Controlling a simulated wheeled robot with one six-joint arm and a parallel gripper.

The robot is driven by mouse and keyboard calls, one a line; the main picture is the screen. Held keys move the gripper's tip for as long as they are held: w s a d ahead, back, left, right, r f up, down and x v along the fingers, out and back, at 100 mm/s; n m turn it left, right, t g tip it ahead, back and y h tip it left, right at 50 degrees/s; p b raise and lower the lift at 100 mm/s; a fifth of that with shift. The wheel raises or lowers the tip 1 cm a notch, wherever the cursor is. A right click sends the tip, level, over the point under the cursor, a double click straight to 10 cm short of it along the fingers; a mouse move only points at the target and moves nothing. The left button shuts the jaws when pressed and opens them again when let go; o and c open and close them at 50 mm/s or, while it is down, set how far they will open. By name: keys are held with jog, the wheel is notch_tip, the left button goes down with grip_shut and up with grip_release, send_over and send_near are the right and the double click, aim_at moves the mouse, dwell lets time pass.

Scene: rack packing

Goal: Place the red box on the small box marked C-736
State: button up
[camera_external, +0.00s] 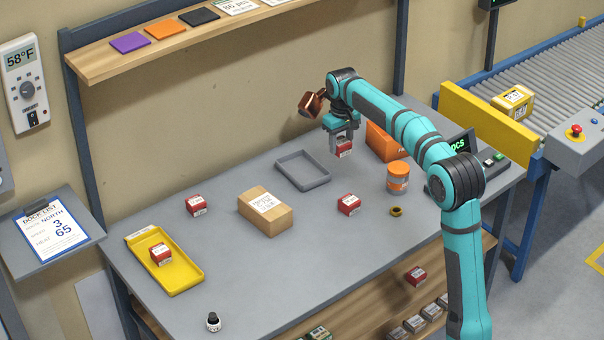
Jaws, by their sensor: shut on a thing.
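My gripper (342,137) points down and is shut on a small red box (344,149) with a white label, above the back of the grey table. Similar small red boxes with white labels sit apart: one on the table at left (196,205), one near the middle right (349,205), and one in the yellow tray (161,253). Their label print is too small to read, so I cannot tell which is marked C-736. A larger brown cardboard box (265,212) with a white label lies between the two table boxes.
An empty grey tray (303,182) lies left of my gripper. An orange box (383,142), an orange jar (397,178) and a tape roll (396,211) are to its right. A small bottle (213,322) stands at the front. Another red box (416,275) is on the lower shelf.

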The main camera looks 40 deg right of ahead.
jog(key=w+a+r, duration=0.2)
jog(key=a+r, duration=0.1)
jog(key=a, duration=1.1)
send_near(264, 203)
jog(key=shift+n, duration=0.3)
jog(key=shift+d+f, duration=0.1)
jog(key=shift+f, duration=2.85)
jog(key=shift+f, duration=0.15)
jog(key=o, duration=1)
notch_tip(264, 203, up, 12)
jog(key=shift+r, duration=0.2)
